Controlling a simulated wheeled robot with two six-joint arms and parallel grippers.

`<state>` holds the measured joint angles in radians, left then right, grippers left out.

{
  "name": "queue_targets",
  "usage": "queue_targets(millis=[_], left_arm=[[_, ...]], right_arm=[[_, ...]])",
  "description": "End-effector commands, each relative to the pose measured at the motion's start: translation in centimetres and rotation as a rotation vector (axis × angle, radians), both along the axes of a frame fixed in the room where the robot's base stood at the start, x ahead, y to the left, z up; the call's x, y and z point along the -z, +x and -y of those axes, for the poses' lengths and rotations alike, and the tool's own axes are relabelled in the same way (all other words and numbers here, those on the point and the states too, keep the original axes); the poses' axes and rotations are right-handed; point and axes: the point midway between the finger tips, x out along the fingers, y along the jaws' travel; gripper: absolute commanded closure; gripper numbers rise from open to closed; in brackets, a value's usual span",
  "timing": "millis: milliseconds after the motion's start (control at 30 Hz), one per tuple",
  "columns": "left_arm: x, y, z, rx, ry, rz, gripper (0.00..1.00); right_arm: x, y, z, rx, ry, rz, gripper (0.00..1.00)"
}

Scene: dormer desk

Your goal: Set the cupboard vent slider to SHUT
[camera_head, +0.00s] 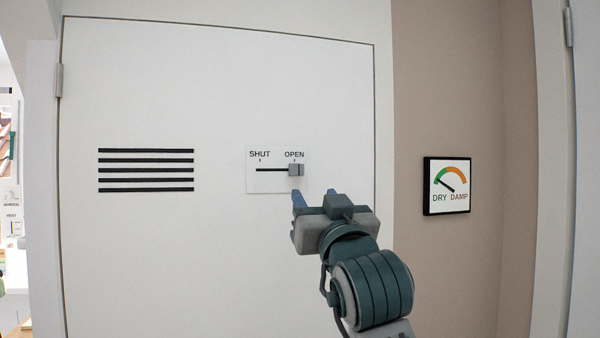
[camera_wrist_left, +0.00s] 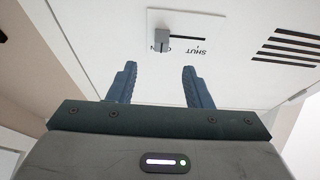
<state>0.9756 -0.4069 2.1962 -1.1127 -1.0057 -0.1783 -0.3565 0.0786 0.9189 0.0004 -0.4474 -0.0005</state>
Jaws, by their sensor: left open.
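The vent slider plate (camera_head: 268,184) is a white panel on the cupboard door, marked SHUT at left and OPEN at right. Its grey knob (camera_head: 296,170) sits at the right end of the black slot, under OPEN. In the left wrist view the knob (camera_wrist_left: 161,39) shows upside down, beyond the fingertips and covering part of the word OPEN. My left gripper (camera_head: 314,196) is open and empty, just below and to the right of the knob, apart from it. Its two blue fingers (camera_wrist_left: 158,72) point toward the plate. My right gripper is in neither view.
The white cupboard door (camera_head: 200,265) has a black slatted vent (camera_head: 146,170) left of the plate and a hinge at its left edge. A DRY/DAMP gauge (camera_head: 447,186) hangs on the beige wall at right, its needle toward the DRY side. The door around the plate is clear.

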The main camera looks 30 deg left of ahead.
Motion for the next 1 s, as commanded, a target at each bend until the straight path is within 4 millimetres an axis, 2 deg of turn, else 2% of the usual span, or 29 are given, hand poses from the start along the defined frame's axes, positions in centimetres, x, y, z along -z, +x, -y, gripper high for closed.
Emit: queue_targets(millis=[33, 167, 500, 1000], left_arm=[[-0.4, -0.3, 0.0, -0.005, 0.0, 0.008, 0.55], [-0.9, -0.1, -0.3, -0.008, 0.001, 0.008, 0.55], [-2.1, 1.3, -2.0, -0.007, 0.002, 0.006, 0.55], [-4.2, 5.3, -6.6, -0.008, 0.004, 0.006, 0.55]], right_arm=[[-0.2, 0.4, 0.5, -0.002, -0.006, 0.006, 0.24], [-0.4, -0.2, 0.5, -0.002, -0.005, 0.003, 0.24], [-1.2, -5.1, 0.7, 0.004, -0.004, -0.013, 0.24], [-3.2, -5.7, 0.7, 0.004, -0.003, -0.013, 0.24]])
